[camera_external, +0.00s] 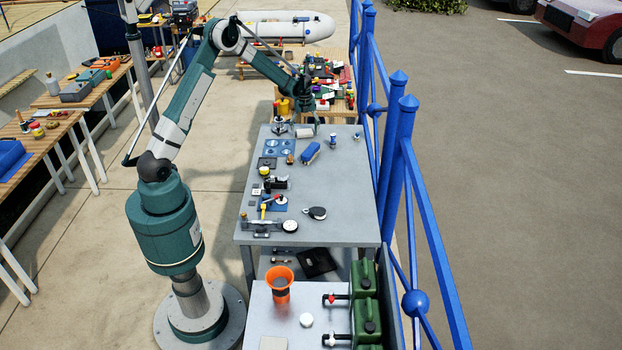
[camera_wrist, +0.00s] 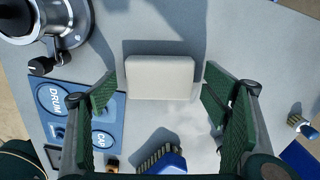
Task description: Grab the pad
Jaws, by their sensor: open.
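The pad is a pale off-white block (camera_wrist: 160,78) lying flat on the grey workbench top in the wrist view. It also shows as a small pale shape (camera_external: 304,132) near the bench's far end in the external view. My gripper (camera_wrist: 160,92) is open, with one green ribbed finger on the left of the pad and one on the right. Gaps show between the fingers and the pad's sides in the wrist view. The gripper is also above the bench's far end in the external view (camera_external: 308,115). How high it is over the pad is hard to tell.
A metal winch (camera_wrist: 45,20) stands left of the pad. A blue tray marked DRUM and CAP (camera_wrist: 75,112) lies at lower left. A blue brush (camera_wrist: 168,162) lies just in front of the pad. A blue railing (camera_external: 400,150) runs along the bench's right side.

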